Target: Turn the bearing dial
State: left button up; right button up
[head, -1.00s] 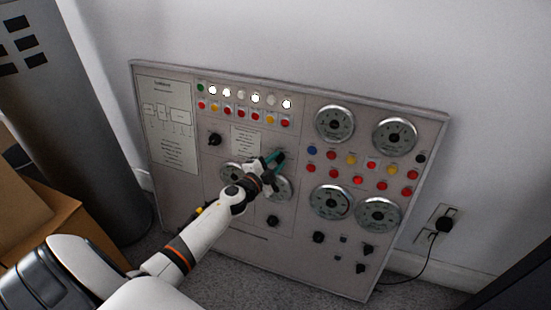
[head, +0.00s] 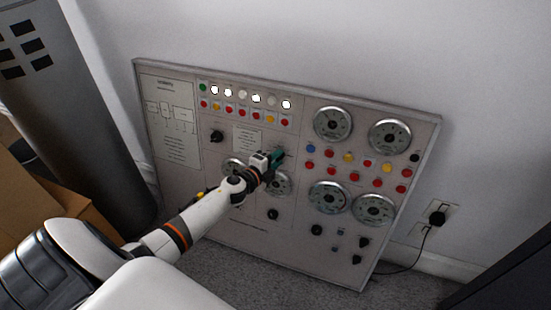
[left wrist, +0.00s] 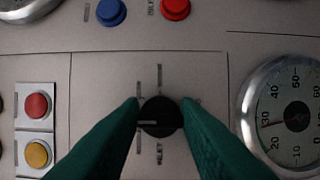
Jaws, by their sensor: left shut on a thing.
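The control panel (head: 250,228) leans against the wall. A black round dial (left wrist: 161,117) with a light pointer line sits between the two green fingers of my left gripper (left wrist: 160,116) in the left wrist view. The fingers touch it from both sides and are shut on it. The pointer line points left. In the head view my left gripper (head: 277,158) reaches the panel's middle, below the lit lamps, and hides the dial there. The dial's label is too small to read. My right gripper is not in view.
Round gauges (head: 332,124) fill the panel's right side, with coloured buttons (head: 347,157) between them. Other black knobs (head: 216,136) sit around the gripper. A grey cylinder (head: 85,110) and cardboard boxes (head: 60,200) stand at left. A plugged cord (head: 437,218) is at right.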

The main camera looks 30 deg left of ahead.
pick_arm(q)
jog(key=shift+f, duration=0.1)
jog(key=o, duration=1)
jog(key=shift+c, duration=0.2)
jog(key=s+r+p, duration=0.1)
jog(key=s+r, duration=0.1)
jog(key=s, duration=0.9)
jog(key=shift+s+a+r+p, duration=0.2)
jog(key=shift+s+a+p, duration=0.1)
jog(key=shift+s, duration=0.1)
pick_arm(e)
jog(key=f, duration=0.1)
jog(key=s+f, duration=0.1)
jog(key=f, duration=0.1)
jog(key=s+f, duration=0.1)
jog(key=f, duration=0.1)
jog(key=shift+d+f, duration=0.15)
pick_arm(q)
jog(key=shift+f, duration=0.1)
